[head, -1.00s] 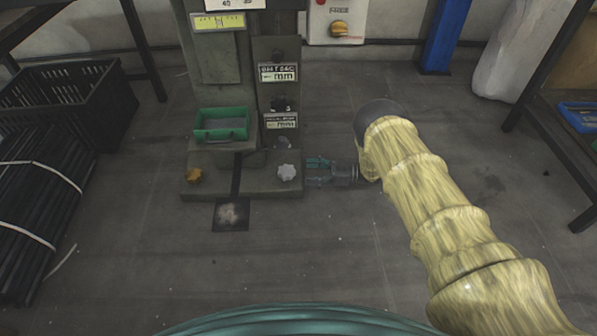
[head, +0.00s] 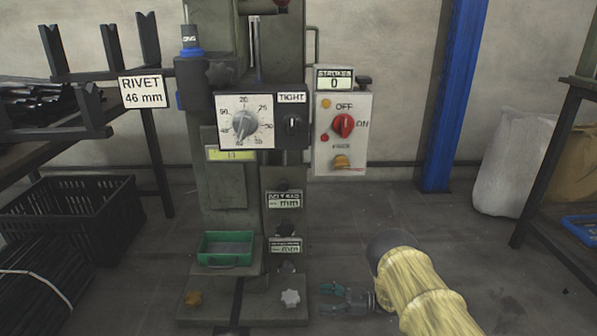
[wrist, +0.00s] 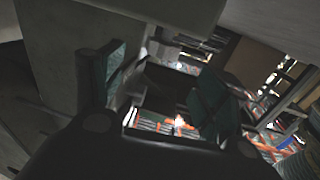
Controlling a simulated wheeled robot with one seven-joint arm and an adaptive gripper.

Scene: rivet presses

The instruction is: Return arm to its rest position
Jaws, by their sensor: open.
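My gripper (head: 346,296) shows low in the head view, just right of the base of the rivet press (head: 225,170). Its teal-tipped fingers point left toward the press foot and are spread apart, with nothing between them. I cannot tell whether they touch the base. My arm (head: 425,295), in a yellowish sleeve, runs from the gripper to the lower right. In the wrist view the two teal finger pads (wrist: 165,95) stand apart, with a grey surface close on the left.
A control box (head: 342,130) with a red knob is on the press's right. A green tray (head: 225,250) sits low on the press. A black crate (head: 75,215) stands left. A blue post (head: 453,100) and a dark rack (head: 550,160) stand right. Floor between press and rack is partly clear.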

